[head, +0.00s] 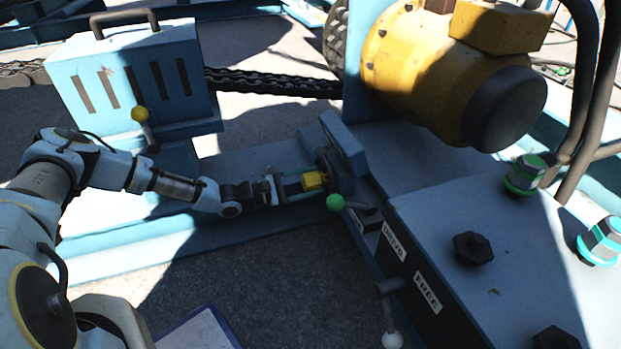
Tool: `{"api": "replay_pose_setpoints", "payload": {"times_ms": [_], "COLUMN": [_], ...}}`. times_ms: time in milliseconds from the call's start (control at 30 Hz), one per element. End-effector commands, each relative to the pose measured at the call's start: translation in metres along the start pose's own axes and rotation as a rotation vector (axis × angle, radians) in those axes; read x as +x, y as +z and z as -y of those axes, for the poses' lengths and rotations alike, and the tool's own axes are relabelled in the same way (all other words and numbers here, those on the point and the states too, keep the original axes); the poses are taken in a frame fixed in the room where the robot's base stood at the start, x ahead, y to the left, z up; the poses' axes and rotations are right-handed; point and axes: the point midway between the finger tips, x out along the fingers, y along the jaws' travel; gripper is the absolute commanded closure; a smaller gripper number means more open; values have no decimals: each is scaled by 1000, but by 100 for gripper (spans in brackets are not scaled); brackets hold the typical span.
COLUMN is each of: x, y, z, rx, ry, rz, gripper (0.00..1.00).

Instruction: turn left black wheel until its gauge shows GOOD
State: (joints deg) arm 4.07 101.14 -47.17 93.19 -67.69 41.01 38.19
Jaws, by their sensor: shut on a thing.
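A dark round part that looks like a black wheel (323,159) is set on the blue bracket at the middle of the head view. My gripper (316,181) reaches it from the left, roughly level. Its yellow end is against the wheel, and it appears shut on the wheel's near edge. The gripper covers part of the wheel, so the exact contact is hidden. No gauge face or GOOD mark can be read in this view.
A lever with a green ball (335,202) stands close to the gripper's right. A white-knobbed lever (391,339) is below. A blue panel (500,290) with black knobs (473,248) lies right, under a yellow motor (430,75). A slotted blue box (135,85) stands left.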

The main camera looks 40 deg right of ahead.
Motion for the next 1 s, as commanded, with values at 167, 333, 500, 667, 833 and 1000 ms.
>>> {"api": "replay_pose_setpoints", "payload": {"times_ms": [167, 333, 500, 667, 833, 1000], "x": [-1, -1, -1, 0, 0, -5], "y": [-1, -1, -1, -1, 0, 0], "z": [0, 0, 0, 0, 0, -1], "rx": [9, 8, 8, 7, 7, 7], "ry": [0, 0, 0, 0, 0, 1], "rz": [-2, -2, -2, -1, 0, -1], "gripper": [100, 100, 23, 5, 5, 5]}}
